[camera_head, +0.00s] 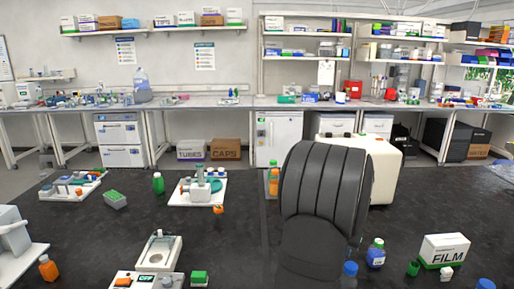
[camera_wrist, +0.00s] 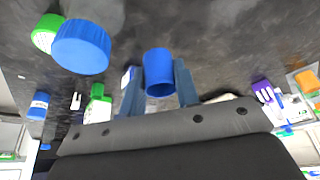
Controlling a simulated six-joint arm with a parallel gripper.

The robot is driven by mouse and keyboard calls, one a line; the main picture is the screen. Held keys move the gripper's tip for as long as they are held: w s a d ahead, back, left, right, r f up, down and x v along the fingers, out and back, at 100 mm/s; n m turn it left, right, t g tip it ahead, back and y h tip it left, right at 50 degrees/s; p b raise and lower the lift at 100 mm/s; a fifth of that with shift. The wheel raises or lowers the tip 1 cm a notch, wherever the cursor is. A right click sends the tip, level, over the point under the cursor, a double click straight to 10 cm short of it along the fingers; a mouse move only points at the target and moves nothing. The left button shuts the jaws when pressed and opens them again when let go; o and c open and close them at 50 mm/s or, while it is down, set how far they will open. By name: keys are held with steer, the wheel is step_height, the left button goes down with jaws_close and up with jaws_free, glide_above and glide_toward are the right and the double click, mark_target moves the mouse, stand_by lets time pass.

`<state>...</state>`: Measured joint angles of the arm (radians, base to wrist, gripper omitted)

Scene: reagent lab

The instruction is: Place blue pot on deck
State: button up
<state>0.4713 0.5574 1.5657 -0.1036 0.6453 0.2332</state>
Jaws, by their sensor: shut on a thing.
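My gripper (camera_wrist: 157,68) is shut on a blue pot (camera_wrist: 158,80) in the wrist view, with one finger on each side of it. I cannot tell how far the pot is above the dark bench. In the head view my arm hides the gripper, and I cannot tell whether the blue top (camera_head: 349,268) beside the arm is the held pot. Several white decks stand on the bench: one with small pots at centre left (camera_head: 182,200), one at far left (camera_head: 58,194) and one at the front (camera_head: 120,283). I cannot tell which deck is meant.
A blue-capped bottle (camera_head: 376,253), a green pot (camera_head: 413,268) and a FILM box (camera_head: 445,249) stand right of my arm. A large blue cap (camera_wrist: 80,46) is near the gripper. A green bottle (camera_head: 158,183) stands at left.

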steer(key=w+a+n, duration=0.2)
steer(key=a, duration=1.2)
steer(key=w+a+n+y, duration=0.1)
steer(key=a, duration=1.3)
steer(key=shift+w+a+n+t, duration=0.15)
steer(key=shift+w+n+t, duration=0.25)
steer(key=shift+r, duration=0.1)
steer(key=s+d+m+g+h, duration=0.1)
steer(key=s+d+m, duration=0.15)
steer(key=d, duration=1.35)
steer(key=s+d+m, duration=0.2)
steer(key=s+d, duration=0.1)
steer(key=d, duration=1.4)
steer(key=s+d+m+g+h, duration=0.1)
steer(key=s+d+m, duration=0.3)
steer(key=s+d, duration=1.7)
steer(key=shift+d+f, duration=0.2)
steer(key=shift+d, duration=1)
